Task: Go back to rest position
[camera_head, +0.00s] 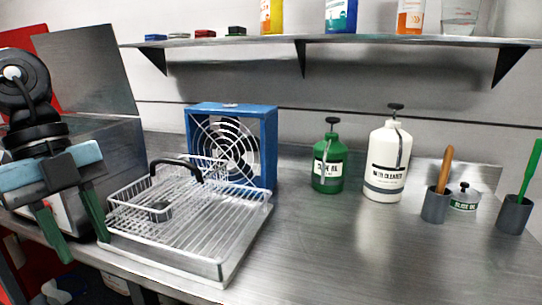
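My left gripper (84,250) comes in from the left, with a teal body and two green fingers pointing down. Its fingers are spread apart, with nothing visible between them. It hangs at the left end of the metal counter, in front of a metal box and just left of the wire rack (215,240). From this view I cannot tell whether a finger touches the rack. My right gripper is not in view.
A wire basket with a black handle (178,165) sits on the rack. Behind is a blue fan (262,145). A green bottle (328,170), a white bottle (386,165) and grey cups (436,206) stand along the back. The counter's front right (380,260) is clear.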

